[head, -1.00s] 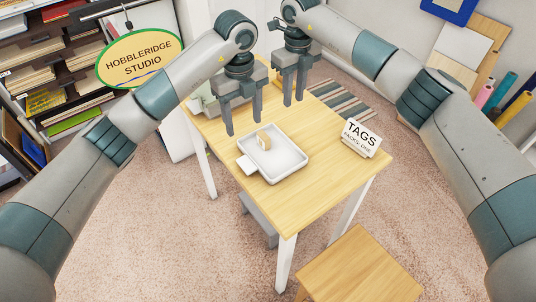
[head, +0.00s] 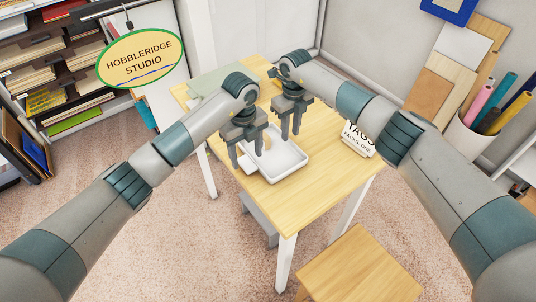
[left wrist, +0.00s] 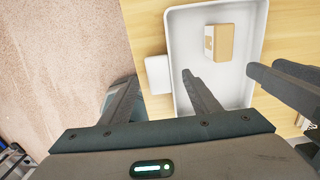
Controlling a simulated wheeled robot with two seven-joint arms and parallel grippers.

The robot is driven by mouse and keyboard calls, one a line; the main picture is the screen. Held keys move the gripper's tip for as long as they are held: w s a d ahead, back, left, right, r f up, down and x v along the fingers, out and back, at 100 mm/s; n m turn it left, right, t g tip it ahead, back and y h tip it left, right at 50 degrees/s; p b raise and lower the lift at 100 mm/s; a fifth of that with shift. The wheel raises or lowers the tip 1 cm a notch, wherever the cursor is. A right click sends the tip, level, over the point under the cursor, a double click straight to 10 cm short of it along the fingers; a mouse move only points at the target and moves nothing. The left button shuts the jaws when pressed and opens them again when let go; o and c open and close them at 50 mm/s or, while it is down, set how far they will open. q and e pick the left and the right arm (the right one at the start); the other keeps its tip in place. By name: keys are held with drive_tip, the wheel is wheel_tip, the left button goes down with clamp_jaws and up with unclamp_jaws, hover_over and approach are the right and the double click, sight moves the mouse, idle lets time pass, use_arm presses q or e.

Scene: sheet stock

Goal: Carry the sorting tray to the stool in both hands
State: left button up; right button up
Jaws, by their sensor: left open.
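The sorting tray (head: 290,162) is a white shallow tray on the wooden table, with a tab handle (left wrist: 157,74) on its left side. A small tan box (left wrist: 219,42) sits inside it. My left gripper (head: 246,158) is open at the tray's left side; in the left wrist view its fingers stand either side of the handle, one over the tray. My right gripper (head: 290,136) is open, its fingers at the tray's far right side, where the rim is partly hidden. A wooden stool (head: 360,268) stands at the lower right, its top empty.
The table (head: 318,190) is clear in front of the tray. A TAGS sign (head: 358,140) stands at its right, partly behind my right arm. A grey step (head: 262,220) is under the table. Shelves stand left; rolls in a bin (head: 470,140) stand right. Carpet is open at left front.

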use_arm(q)
drive_tip(key=shift+f, duration=1.2)
use_arm(e)
drive_tip(key=shift+f, duration=1.15)
use_arm(q)
drive_tip(key=c, duration=0.4)
use_arm(e)
drive_tip(key=c, duration=0.4)
use_arm(q)
drive_tip(key=c, duration=0.8)
use_arm(e)
clamp_jaws()
